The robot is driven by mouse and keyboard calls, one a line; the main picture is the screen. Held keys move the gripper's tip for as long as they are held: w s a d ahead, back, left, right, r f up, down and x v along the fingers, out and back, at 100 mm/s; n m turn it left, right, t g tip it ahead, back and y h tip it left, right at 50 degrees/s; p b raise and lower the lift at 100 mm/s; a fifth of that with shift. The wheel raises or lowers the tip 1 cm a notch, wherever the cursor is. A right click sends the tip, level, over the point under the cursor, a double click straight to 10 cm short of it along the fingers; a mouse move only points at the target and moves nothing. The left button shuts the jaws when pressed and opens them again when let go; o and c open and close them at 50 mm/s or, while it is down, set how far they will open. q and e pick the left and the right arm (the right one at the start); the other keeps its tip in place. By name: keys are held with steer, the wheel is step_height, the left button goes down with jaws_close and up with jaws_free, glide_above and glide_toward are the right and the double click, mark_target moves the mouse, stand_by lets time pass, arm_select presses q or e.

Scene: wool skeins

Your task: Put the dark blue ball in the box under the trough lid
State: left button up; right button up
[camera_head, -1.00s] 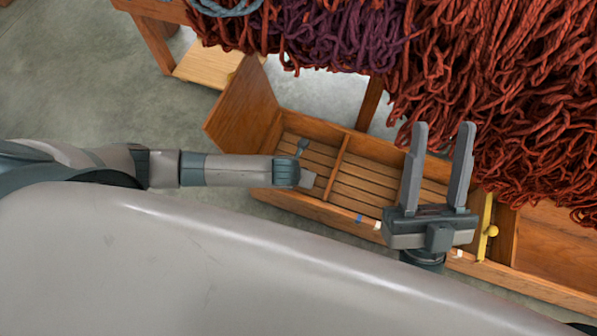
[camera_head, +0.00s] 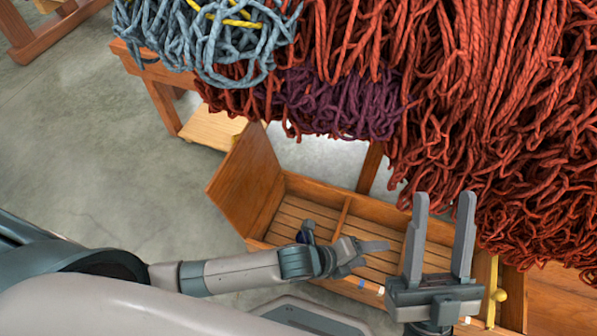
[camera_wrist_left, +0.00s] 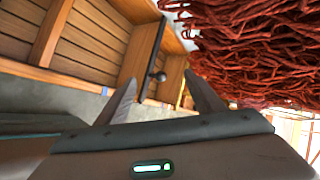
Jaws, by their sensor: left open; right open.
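The wooden trough (camera_head: 262,243) lies low in the head view, with slatted compartments and a divider. My right gripper (camera_head: 442,205) points up, open and empty, over the trough's right part.
Red wool (camera_head: 480,120), purple wool (camera_head: 340,105) and grey-blue wool (camera_head: 205,45) hang above and behind the trough. A yellow bar with a knob (camera_head: 499,295) crosses the trough at right. A low wooden shelf (camera_head: 210,128) stands behind. Concrete floor at left is clear.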

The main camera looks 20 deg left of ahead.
arm_select(q)
step_height(320, 180, up, 20)
steer(key=d+n+t+h, duration=0.1)
steer(key=n+t+h, duration=0.45)
steer(key=n, duration=0.45)
steer(key=s+a+r+n+t+y, duration=0.2)
steer(key=a+r+n+t, duration=0.4)
steer(key=r, duration=0.4)
steer(key=s+a+r+n+t+y, duration=0.3)
steer(key=s+a+r+n+t, duration=0.2)
steer(key=a+r+n+t, duration=0.2)
steer(key=a+r+n, duration=0.2)
steer(key=a+r, duration=0.1)
steer(key=a, duration=0.1)
steer(key=shift+s+a, duration=0.15)
steer(key=shift+y, duration=0.25)
steer(key=shift+c, duration=0.6)
